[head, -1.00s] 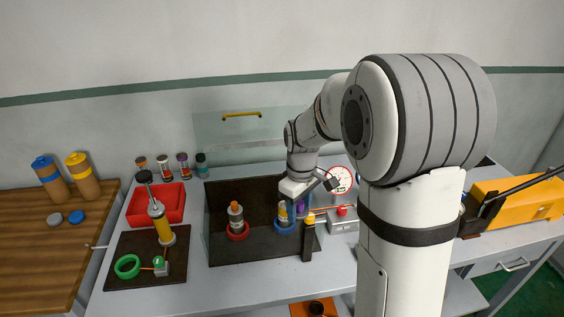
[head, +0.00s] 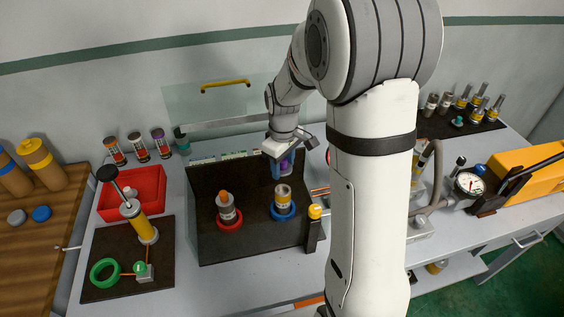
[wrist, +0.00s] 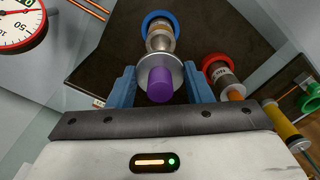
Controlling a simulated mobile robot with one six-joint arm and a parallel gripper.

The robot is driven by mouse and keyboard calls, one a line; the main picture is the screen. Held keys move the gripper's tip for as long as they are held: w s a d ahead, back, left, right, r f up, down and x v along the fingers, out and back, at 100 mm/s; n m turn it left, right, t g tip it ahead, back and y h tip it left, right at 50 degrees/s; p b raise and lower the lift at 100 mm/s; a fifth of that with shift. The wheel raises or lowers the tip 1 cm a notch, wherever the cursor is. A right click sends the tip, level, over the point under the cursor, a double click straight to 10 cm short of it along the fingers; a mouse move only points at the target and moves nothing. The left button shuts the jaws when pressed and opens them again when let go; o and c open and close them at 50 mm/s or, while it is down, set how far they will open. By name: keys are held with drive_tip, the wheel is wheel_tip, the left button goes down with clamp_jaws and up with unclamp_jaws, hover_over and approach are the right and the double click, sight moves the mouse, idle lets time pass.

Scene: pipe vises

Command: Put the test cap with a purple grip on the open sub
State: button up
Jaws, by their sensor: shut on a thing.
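My gripper (head: 284,163) is shut on the test cap with the purple grip (wrist: 160,85). In the wrist view the cap's grey metal disc (wrist: 174,68) sits between the blue fingers, and the purple grip points towards the camera. In the head view the cap (head: 284,168) is partly hidden by the fingers. A grey-and-yellow sub (head: 283,197) stands upright in a blue vise ring (head: 283,214), its top bare. In the head view my gripper is just behind and above it, apart from it. Another sub (head: 227,210) stands in a red ring (head: 230,225) with an orange piece on top.
A clear panel with a yellow handle (head: 225,85) stands behind the dark tray. A yellow-topped post (head: 314,212) stands right of the blue ring. A red bin (head: 132,193) and hand pump (head: 139,222) are at left; a gauge (wrist: 18,22) is near my gripper.

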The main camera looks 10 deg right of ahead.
drive_tip(key=shift+f+b, duration=2.4)
drive_tip(key=shift+f, duration=0.5)
drive_tip(key=shift+f+b, duration=1.25)
drive_tip(key=shift+f, duration=0.1)
drive_tip(key=o, duration=1.1)
drive_tip(key=shift+r, duration=0.1)
wheel_tip(320, 180, up, 7)
drive_tip(key=shift+r+b, duration=0.2)
drive_tip(key=shift+b, duration=0.2)
drive_tip(key=shift+r, duration=0.15)
